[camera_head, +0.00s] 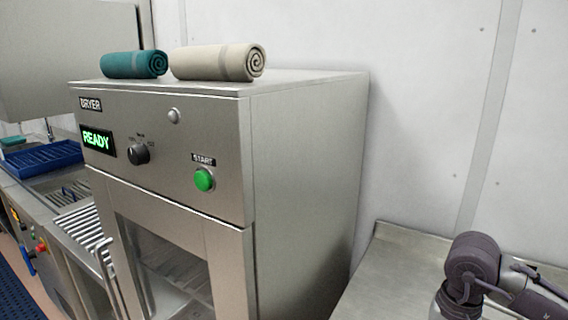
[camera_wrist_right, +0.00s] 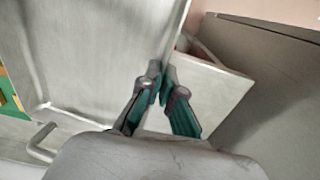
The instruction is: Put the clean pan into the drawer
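In the right wrist view, a shallow grey metal pan (camera_wrist_right: 95,50) with a raised rim fills the upper left. My right gripper (camera_wrist_right: 161,76) has its two teal-padded fingers brought together at the tips on the pan's right rim. The contact itself is partly hidden by the fingers. The pan looks bare inside. I cannot clearly make out the drawer in either view. My left gripper is out of view. In the head view only part of my right arm shows at the lower right, and the pan does not show.
A steel dryer (camera_head: 300,190) with a lit READY display stands in the head view. A teal rolled towel (camera_head: 132,65) and a beige one (camera_head: 215,62) lie on top. A bare steel counter (camera_head: 385,275) is right of it. A bent metal handle (camera_wrist_right: 38,145) shows in the wrist view.

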